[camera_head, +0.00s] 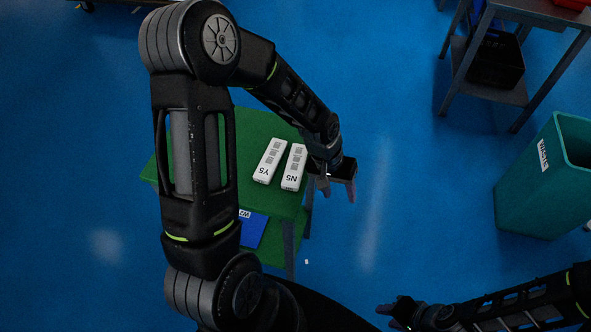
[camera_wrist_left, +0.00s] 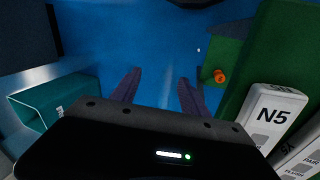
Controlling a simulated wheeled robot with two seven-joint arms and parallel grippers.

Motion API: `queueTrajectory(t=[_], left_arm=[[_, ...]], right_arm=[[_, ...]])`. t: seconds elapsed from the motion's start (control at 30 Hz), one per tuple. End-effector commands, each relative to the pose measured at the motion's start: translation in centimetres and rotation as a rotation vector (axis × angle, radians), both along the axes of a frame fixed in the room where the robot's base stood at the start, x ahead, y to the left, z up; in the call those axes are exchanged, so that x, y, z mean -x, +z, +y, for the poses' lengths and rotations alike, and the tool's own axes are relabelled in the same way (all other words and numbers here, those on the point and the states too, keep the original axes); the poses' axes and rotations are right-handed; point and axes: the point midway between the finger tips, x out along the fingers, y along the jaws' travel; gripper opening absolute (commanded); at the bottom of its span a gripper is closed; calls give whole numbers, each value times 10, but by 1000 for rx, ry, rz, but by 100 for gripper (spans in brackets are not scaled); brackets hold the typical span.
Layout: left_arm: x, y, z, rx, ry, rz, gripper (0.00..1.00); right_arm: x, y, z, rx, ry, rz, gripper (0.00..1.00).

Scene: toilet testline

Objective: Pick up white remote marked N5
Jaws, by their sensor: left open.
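The white remote marked N5 (camera_head: 293,168) lies on the green table top (camera_head: 258,126), close to its right edge. It also shows in the left wrist view (camera_wrist_left: 272,113), to the right of the fingers. A second white remote marked Y5 (camera_head: 269,161) lies just left of it. My left gripper (camera_head: 338,190) is open and empty, to the right of the N5 remote and beyond the table's edge. In the left wrist view the floor shows between its two fingers (camera_wrist_left: 158,92). My right gripper (camera_head: 392,314) is at the bottom; its jaws are too dark to judge.
A blue bin marked W2 (camera_head: 249,231) sits on the table's lower shelf. A teal waste bin (camera_head: 545,180) stands at the right. A grey table (camera_head: 500,80) with a black crate (camera_head: 497,62) is at the upper right. The blue floor between is open.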

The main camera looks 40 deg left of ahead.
Motion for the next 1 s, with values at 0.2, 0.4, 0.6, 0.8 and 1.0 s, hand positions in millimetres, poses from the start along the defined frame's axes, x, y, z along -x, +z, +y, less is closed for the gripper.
queueTrajectory(t=[0.2,0.4,0.6,0.8,1.0], left_arm=[[-20,99,108,-186,129,9,53],[5,118,129,-244,182,119,53],[7,118,129,-246,184,127,53],[7,112,129,-245,183,129,53],[7,93,129,-244,182,128,53]], right_arm=[[-2,-19,1,-4,1,-6,36],[-2,-17,1,-5,3,-7,36],[-2,-17,1,-5,3,-7,36],[-2,-16,1,-5,3,-7,36],[-2,-15,1,-4,3,-7,36]])
